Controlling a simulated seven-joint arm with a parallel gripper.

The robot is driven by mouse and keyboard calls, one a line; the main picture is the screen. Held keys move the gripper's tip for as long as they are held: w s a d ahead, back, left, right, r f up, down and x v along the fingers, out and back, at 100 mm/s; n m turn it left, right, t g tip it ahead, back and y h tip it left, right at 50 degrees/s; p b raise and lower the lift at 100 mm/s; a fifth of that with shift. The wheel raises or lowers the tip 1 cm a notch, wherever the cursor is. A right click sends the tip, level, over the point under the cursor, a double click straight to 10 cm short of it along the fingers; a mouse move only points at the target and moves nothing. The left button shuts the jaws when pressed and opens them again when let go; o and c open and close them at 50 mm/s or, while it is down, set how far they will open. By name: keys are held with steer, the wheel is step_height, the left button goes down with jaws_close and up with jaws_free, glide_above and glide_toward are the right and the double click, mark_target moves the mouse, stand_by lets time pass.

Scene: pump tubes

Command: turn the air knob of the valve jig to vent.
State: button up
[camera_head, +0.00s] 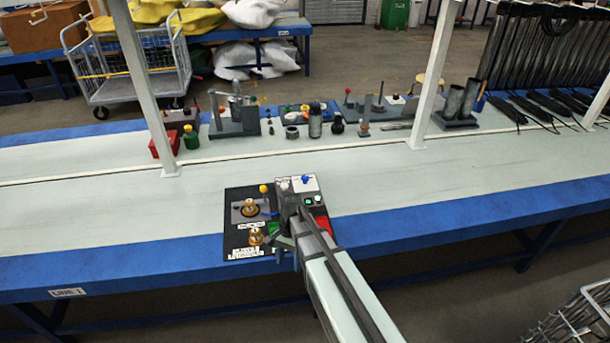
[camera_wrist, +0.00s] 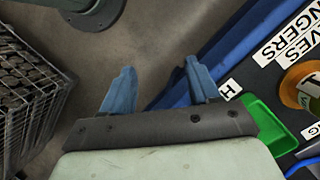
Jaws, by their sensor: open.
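The valve jig (camera_head: 234,208) is a dark plate on the near side of the bench, with brass fittings (camera_head: 250,208), a yellow knob and labels. At its right is a white panel with a blue knob (camera_head: 306,179), green and white buttons and a red part; I cannot read which knob is the air knob. My gripper (camera_head: 280,244) is over the jig's front middle and hides part of it. In the wrist view its blue fingers (camera_wrist: 160,88) are apart and empty, beside the jig, with floor behind them. The jig's labels (camera_wrist: 282,42) and a brass fitting show at the right.
A green tray (camera_wrist: 268,124) is close to the right of my gripper in the wrist view. Small tools and fittings stand along the back bench, with two grey cylinders (camera_head: 455,103). White posts (camera_head: 145,85) rise from the bench. The bench is clear left and right of the jig.

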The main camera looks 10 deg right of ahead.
steer(key=shift+m+t, duration=0.3)
steer(key=shift+t, duration=0.1)
steer(key=w+r, duration=0.1)
steer(key=w, duration=0.2)
steer(key=w+r, duration=0.2)
steer(key=w, duration=0.1)
steer(key=w+r, duration=0.1)
steer(key=w, duration=0.2)
steer(key=shift+d+r, duration=0.15)
steer(key=shift+d, duration=0.1)
steer(key=w+d+r+t, duration=0.1)
steer(key=w+d+r, duration=0.1)
steer(key=w, duration=0.4)
steer(key=w+d+r, duration=0.2)
steer(key=w+r, duration=0.1)
steer(key=w, duration=0.2)
steer(key=t+h, duration=0.1)
steer(key=t, duration=0.1)
glide_toward(305, 177)
step_height(305, 177, down, 8)
steer(key=shift+w+a+f, duration=0.1)
steer(key=shift+w+f, duration=0.05)
steer(key=shift+f, duration=0.1)
steer(key=shift+c, duration=0.2)
steer(key=c, duration=1)
